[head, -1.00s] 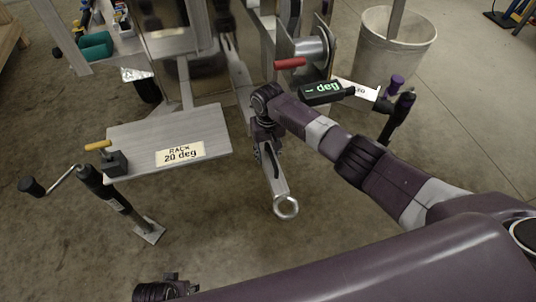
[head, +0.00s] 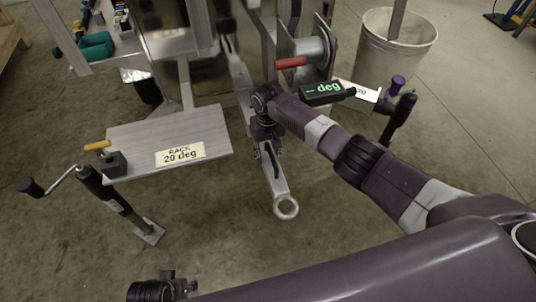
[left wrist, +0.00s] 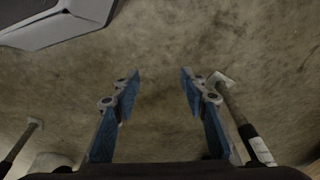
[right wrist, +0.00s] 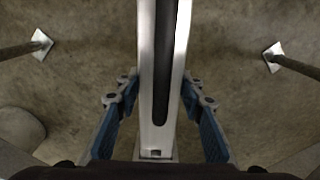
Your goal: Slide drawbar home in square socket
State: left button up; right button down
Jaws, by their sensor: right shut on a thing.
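The drawbar is a bright aluminium bar with a dark slot and a ring end (head: 285,207), which points toward me. My right gripper (head: 268,146) is shut on it behind the ring. In the right wrist view the drawbar (right wrist: 158,110) runs lengthwise between the fingers of the right gripper (right wrist: 160,88). The bar's far part runs up under the trailer frame. My arm hides part of it, and I cannot make out the square socket clearly. My left gripper (left wrist: 157,82) is open and empty above the floor; it also shows at the bottom of the head view (head: 168,287).
A grey rack plate (head: 135,140) labelled 20 deg sits left of the drawbar. A crank jack (head: 115,200) stands beside it, another (head: 400,115) at right. A winch with a red handle (head: 291,62) is above. Floor around the ring is clear.

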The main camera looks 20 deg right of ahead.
pick_arm(q)
jog(key=shift+w+r+b, duration=0.15)
jog(key=shift+r+b, duration=0.1)
jog(key=shift+r, duration=0.5)
jog(key=shift+w+r+b, duration=0.15)
jog(key=shift+r+b, duration=0.05)
jog(key=shift+r, duration=0.55)
pick_arm(e)
jog(key=shift+w+a+r, duration=0.1)
jog(key=shift+w+r, duration=0.05)
jog(key=shift+w, duration=0.35)
pick_arm(q)
jog(key=shift+w+r+t+b, duration=0.1)
jog(key=shift+r+t+b, duration=0.4)
jog(key=shift+r, duration=1.35)
pick_arm(e)
jog(key=shift+w, duration=0.45)
pick_arm(q)
jog(key=shift+w+b+v, duration=0.15)
jog(key=shift+b+v, duration=0.3)
jog(key=shift+v, duration=0.4)
jog(key=shift+w+b+v, duration=0.2)
jog(key=shift+b+v, duration=0.2)
jog(key=shift+v, duration=0.5)
pick_arm(e)
jog(key=shift+w, duration=0.45)
